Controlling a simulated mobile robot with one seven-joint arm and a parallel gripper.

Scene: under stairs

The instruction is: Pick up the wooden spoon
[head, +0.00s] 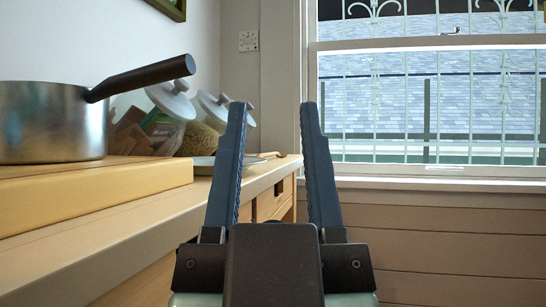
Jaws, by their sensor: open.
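My gripper (274,106) is open and empty in the middle of the head view, its two dark blue fingers wide apart and pointing ahead. A thin light-brown piece, which looks like the end of the wooden spoon (272,154), shows between the fingers at the far end of the counter. It lies by a shallow plate (203,161) and is beyond my fingertips, apart from them. The left finger hides part of the plate and perhaps the rest of the spoon.
On the left, a metal pot (50,122) with a black handle stands on a thick wooden board (110,190) on the counter (95,243). Tilted lidded jars (165,112) stand behind it. A window (430,95) is ahead right. Space right of the counter looks clear.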

